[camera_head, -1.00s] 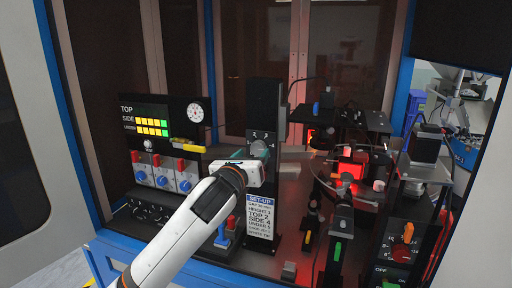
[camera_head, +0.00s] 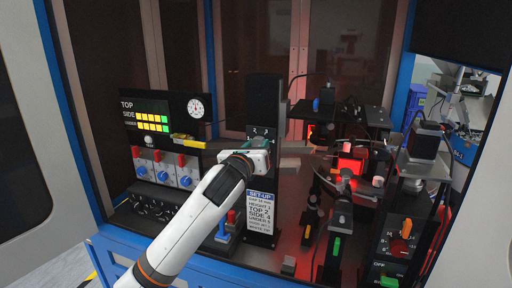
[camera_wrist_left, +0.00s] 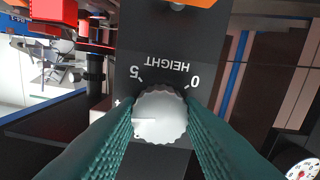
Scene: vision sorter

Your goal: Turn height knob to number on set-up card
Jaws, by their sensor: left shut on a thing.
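The height knob (camera_wrist_left: 160,115) is a white, knurled disc on a black post (camera_head: 264,105). In the left wrist view the post shows the word HEIGHT with 5 and 0, upside down. My left gripper (camera_head: 264,148) is shut on the knob, with one green finger on each side of it. In the left wrist view the fingers (camera_wrist_left: 160,125) cover other numbers around the knob. In the head view my gripper hides the knob. The set-up card (camera_head: 261,212) is on the lower post and seems to read HEIGHT 1. My right gripper is not in view.
A panel with a TOP, SIDE and UNDER display (camera_head: 146,115) and a round dial (camera_head: 196,107) stands at the left. Blue knobs (camera_head: 163,175) sit below it. Red-lit machinery (camera_head: 350,167) crowds the right, beside an orange rotary switch (camera_head: 407,228).

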